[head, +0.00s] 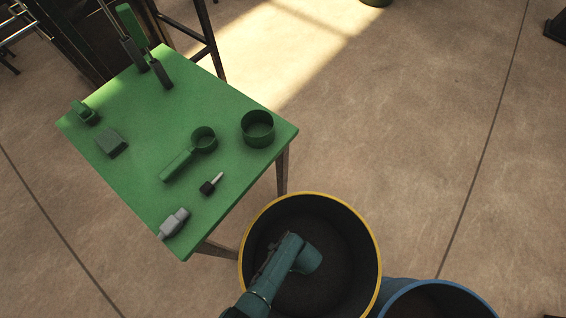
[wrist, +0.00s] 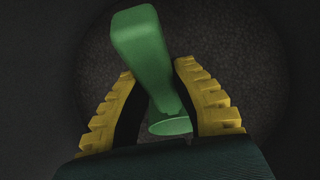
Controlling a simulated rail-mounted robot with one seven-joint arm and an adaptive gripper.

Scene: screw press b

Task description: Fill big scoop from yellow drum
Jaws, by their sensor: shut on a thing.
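The yellow drum (head: 261,209) is the round dark drum with a yellow rim in front of the table; my arm reaches down into it in the head view. In the wrist view, my gripper (wrist: 157,72), with yellow ribbed fingers, is shut on a green scoop (wrist: 140,38). Its thick handle passes between the fingers and slants toward the top of the picture. A pale green oval face shows low between the fingers; I cannot tell how full the scoop is. Dark grainy material (wrist: 235,60) lies below it. The fingers and scoop are hidden in the head view.
A green table (head: 140,185) stands at the left, its corner close to the drum. It holds another green scoop (head: 178,164), a green cup (head: 257,130), a small dark brush-like tool (head: 208,187) and a grey block (head: 111,143). A blue-rimmed drum (head: 437,284) adjoins at the right.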

